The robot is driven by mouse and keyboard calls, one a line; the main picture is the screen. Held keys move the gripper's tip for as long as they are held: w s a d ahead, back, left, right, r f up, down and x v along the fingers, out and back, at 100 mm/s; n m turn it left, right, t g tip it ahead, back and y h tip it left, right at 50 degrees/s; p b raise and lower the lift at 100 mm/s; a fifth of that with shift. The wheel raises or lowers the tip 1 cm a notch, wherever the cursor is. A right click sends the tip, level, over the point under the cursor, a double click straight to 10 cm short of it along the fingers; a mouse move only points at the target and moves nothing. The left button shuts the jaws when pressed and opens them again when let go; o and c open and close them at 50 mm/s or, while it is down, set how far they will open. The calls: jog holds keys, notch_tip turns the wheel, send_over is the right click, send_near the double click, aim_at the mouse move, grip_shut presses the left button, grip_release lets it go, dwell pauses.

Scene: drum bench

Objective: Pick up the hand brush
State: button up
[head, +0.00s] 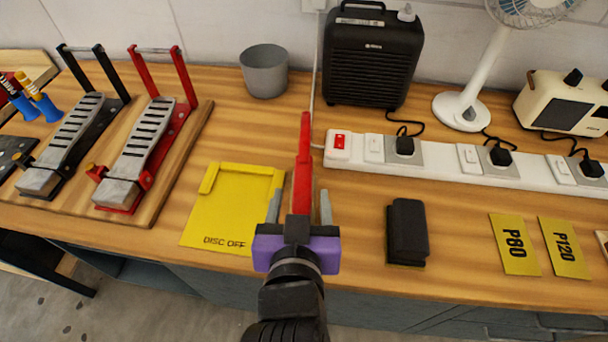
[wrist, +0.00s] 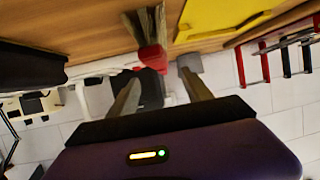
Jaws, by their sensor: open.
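The hand brush (head: 304,160) has a long red part that points away from me towards the wall in the head view. A dark piece shows at its near end. In the wrist view a red part (wrist: 150,58) and greyish-brown bristles show just beyond the fingers. My gripper (head: 300,207), with a purple body and grey fingers, is open. Its fingers appear on either side of the brush in both views, including the wrist view (wrist: 159,80). I cannot tell whether they touch it or how high they are above it.
A yellow "DISC OFF" tray (head: 225,215) lies left of the brush, a dark block (head: 407,232) right of it. A white power strip (head: 440,158), black heater-like box (head: 372,60) and grey cup (head: 264,72) stand behind. Pedals on a board (head: 200,125) are at left.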

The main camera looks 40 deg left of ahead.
aim_at(303, 181)
jog(key=x, duration=0.7)
jog(key=shift+w+a+f+p, duration=0.1)
jog(key=shift+w+f+p, duration=0.05)
jog(key=shift+f+p, duration=0.25)
jog(key=shift+r, duration=0.1)
grip_shut()
